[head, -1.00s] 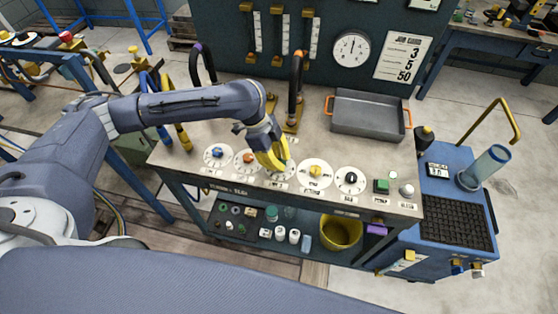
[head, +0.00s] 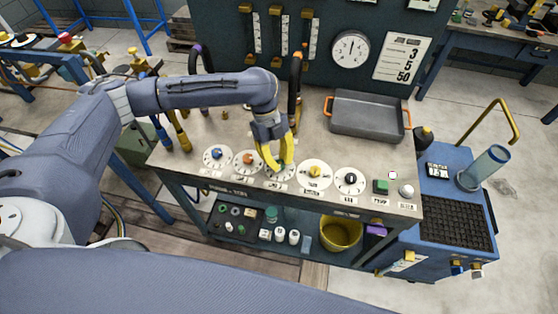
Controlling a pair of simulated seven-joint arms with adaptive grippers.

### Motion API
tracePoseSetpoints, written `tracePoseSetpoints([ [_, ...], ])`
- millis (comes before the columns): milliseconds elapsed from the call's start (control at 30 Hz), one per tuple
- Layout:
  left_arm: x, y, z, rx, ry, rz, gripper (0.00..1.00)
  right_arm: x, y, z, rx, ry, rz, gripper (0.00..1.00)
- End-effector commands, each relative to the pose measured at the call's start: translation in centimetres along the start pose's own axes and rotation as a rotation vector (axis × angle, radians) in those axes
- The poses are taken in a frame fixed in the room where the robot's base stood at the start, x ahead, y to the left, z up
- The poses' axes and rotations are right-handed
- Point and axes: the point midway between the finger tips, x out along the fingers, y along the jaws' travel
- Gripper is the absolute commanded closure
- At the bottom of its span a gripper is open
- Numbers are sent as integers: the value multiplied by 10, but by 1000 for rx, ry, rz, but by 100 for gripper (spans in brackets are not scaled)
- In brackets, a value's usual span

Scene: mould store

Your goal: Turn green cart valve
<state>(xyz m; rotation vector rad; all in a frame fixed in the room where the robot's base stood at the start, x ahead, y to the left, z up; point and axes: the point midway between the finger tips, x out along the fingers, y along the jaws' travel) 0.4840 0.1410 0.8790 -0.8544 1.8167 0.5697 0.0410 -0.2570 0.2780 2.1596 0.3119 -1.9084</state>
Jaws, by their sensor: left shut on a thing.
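A row of round white dials with coloured knobs runs along the front of the workbench. My left gripper (head: 279,164), with yellow fingers, points down onto the middle dial (head: 271,175), between the orange knob and the yellow knob. It is shut on that dial's knob, the green cart valve by its place. The fingers cover the knob, so its colour and angle are hidden. My right gripper is not in view.
Beside it are a blue knob (head: 217,154), an orange knob (head: 247,159), a yellow knob (head: 314,171) and a black knob (head: 350,179). A green button (head: 381,186) is further right. A grey tray (head: 367,115) stands behind. A blue cart (head: 455,165) adjoins the bench.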

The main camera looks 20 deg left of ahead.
Motion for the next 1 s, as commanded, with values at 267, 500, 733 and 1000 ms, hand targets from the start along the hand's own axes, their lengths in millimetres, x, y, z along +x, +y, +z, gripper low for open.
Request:
tracePoseSetpoints([
  [267, 2, 1, 0, 15, 1, 11, 100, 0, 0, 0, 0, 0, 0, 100],
  [500, 2, 1, 0, 14, 1, 11, 100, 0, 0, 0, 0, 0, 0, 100],
  [733, 2, 1, 0, 14, 1, 9, 58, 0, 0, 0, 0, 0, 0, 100],
  [1000, 1, 0, 0, 14, 1, 8, 49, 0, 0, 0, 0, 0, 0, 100],
])
